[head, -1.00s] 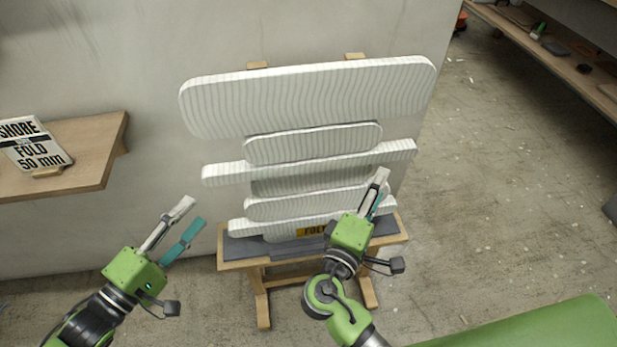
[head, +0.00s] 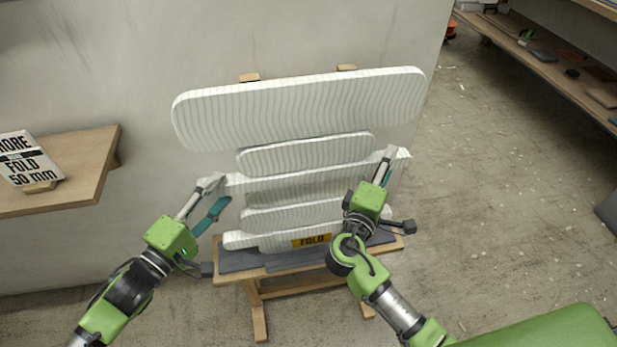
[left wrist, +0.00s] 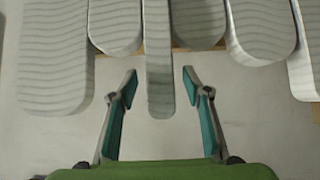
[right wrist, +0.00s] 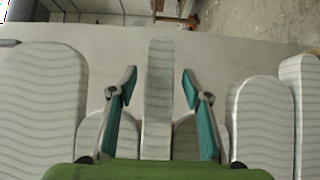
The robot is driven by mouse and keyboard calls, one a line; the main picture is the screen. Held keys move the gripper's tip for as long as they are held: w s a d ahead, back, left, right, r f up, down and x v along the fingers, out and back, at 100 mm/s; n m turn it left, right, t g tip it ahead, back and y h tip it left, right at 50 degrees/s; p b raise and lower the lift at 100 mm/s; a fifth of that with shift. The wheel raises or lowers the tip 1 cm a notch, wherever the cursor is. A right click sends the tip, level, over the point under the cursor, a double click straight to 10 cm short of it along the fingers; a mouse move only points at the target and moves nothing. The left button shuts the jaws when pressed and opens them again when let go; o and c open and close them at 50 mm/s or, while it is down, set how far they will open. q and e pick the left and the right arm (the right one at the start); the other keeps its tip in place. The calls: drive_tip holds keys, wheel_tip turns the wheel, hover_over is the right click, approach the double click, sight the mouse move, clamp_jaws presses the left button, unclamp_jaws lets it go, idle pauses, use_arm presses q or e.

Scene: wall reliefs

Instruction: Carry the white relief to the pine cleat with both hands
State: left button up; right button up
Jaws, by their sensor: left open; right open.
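The white relief (head: 300,110), several ribbed, round-ended white bars stacked one above another, stands upright on a wooden stand against the wall. My left gripper (head: 215,193) is open at the left end of its long middle bar. In the left wrist view that bar end (left wrist: 159,85) sits between the spread fingers. My right gripper (head: 386,165) is open at the bar's right end. In the right wrist view the bar (right wrist: 158,100) runs between the fingers, with gaps on both sides. I cannot pick out the pine cleat for certain.
The stand (head: 256,290) has a grey padded ledge and a yellow FOLD label (head: 312,240). A wooden wall shelf (head: 85,160) with a lettered sign (head: 28,160) is at left. A long shelf with small items (head: 540,55) is at right.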

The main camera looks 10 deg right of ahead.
use_arm(q)
drive_tip(key=shift+x, duration=1.4)
use_arm(e)
drive_tip(key=shift+x, duration=1.45)
use_arm(q)
clamp_jaws()
use_arm(e)
clamp_jaws()
use_arm(q)
drive_tip(key=shift+w+r, duration=0.1)
drive_tip(key=shift+r, duration=0.2)
use_arm(e)
drive_tip(key=shift+w+r, duration=0.1)
drive_tip(key=shift+r, duration=0.15)
